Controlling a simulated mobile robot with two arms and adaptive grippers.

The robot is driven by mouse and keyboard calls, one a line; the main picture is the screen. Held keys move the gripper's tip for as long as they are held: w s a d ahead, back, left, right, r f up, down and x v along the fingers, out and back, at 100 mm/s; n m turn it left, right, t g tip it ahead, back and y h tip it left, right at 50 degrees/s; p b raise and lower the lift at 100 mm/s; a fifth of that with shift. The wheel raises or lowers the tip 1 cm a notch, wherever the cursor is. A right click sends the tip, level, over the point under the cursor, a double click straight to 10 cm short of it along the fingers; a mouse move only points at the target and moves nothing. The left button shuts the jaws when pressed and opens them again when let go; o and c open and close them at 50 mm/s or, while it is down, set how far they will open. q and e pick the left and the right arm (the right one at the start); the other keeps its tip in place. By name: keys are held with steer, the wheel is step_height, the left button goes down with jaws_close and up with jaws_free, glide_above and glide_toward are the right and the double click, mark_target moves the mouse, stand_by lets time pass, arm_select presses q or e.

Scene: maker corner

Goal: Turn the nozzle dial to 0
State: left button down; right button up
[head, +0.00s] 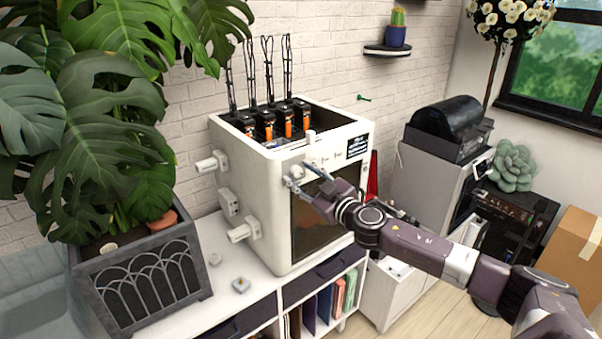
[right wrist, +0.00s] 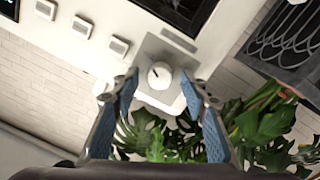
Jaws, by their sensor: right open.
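The white printer (head: 240,165) stands on a white cabinet. Its round white nozzle dial (right wrist: 160,75) sits on a grey plate on the front panel, in the right wrist view. A small dark mark shows on the dial's face; I cannot read any numbers around it. My right gripper (right wrist: 158,88) is open, with its two blue-padded fingers to either side of the dial and no visible contact. In the head view the right gripper (head: 292,180) is at the upper left of the printer's front and largely hides the dial. My left gripper is out of view.
Small square buttons (right wrist: 118,47) line the panel beside the dial. A large leafy plant in a dark planter (head: 145,285) stands left of the printer. A cardboard box (head: 572,245) stands at the right.

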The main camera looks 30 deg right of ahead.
steer(key=shift+c, duration=0.3)
jaws_close()
